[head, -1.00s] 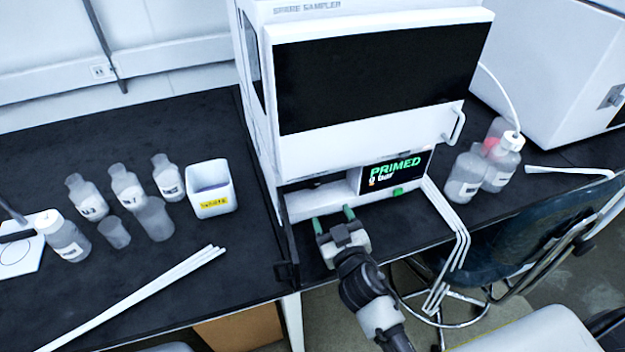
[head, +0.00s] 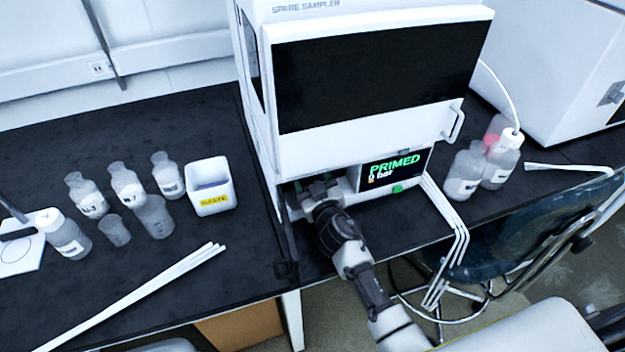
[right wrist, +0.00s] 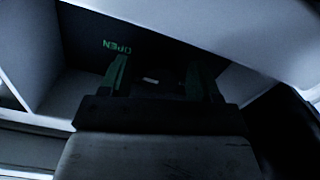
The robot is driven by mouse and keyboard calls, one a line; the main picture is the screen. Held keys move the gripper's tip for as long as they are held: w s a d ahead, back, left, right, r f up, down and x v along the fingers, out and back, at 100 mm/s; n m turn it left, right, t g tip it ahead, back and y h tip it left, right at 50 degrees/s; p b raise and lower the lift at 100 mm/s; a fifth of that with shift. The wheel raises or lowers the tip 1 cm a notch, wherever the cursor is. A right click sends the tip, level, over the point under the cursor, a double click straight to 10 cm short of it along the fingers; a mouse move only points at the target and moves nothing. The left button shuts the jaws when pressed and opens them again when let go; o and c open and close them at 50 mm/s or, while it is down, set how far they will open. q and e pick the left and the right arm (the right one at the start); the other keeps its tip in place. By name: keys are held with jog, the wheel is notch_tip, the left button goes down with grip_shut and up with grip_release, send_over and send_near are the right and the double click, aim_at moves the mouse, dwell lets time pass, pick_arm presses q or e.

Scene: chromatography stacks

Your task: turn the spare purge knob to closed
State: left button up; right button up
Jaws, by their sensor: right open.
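The white spare sampler (head: 350,134) stands at the centre in the head view. Its small screen (head: 395,168) reads PRIMED in green. My right gripper (head: 313,188) reaches into the low recess at the sampler's front left. In the right wrist view, its two green fingers (right wrist: 156,82) are apart. A dark shape with a short white mark, seemingly the purge knob (right wrist: 152,80), shows between them; I cannot tell whether they touch it. A green OPEN label (right wrist: 117,46) appears upside down beyond the left finger. The knob is hidden in the head view. My left gripper is not in view.
Several bottles and beakers (head: 125,185), a white waste bin (head: 212,187) and long white rods (head: 140,295) are on the black bench at left. Bottles (head: 468,172) stand right of the sampler. A dark chair (head: 500,222) is at front right.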

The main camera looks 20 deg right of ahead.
jog(key=shift+c, duration=0.2)
jog(key=c, duration=0.9)
jog(key=shift+n, duration=0.3)
jog(key=n, duration=0.3)
jog(key=shift+n+b, duration=0.35)
jog(key=shift+n, duration=0.05)
jog(key=n, duration=0.4)
jog(key=shift+a+f+b, duration=0.1)
jog(key=shift+b, duration=0.2)
jog(key=n, duration=0.5)
jog(key=shift+f+n, duration=0.1)
jog(key=shift+n, duration=2.1)
